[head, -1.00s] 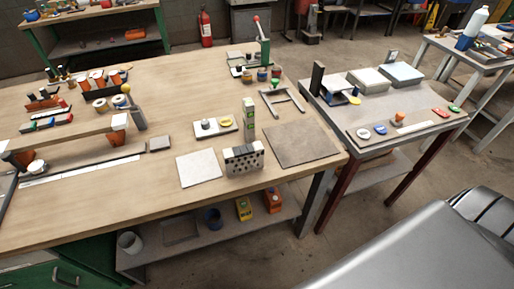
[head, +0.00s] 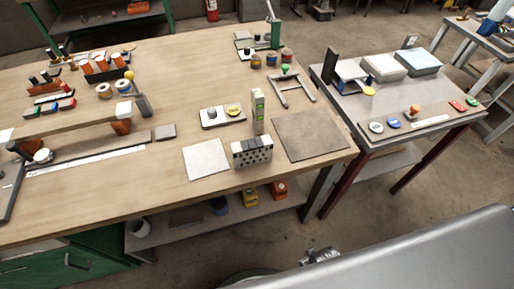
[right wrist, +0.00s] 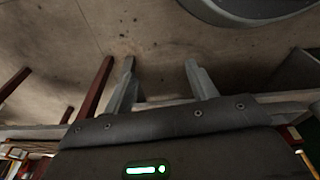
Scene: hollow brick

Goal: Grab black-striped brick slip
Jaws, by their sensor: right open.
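A grey block with round holes in its front face (head: 252,153) stands near the front edge of the wooden workbench. Its top shows light and dark bands. I cannot tell at this size whether a separate black-striped slip is among them. My right gripper (right wrist: 160,80) shows in the right wrist view, its two fingers wide apart with only bare floor visible between them. It is away from the block and holds nothing. My left gripper is not in view.
An upright pale piece with green marks (head: 258,111) stands just behind the block. A white square sheet (head: 206,160) lies left of it and a brown board (head: 310,136) right. A smaller side table (head: 437,131) stands at the right, with open floor in front.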

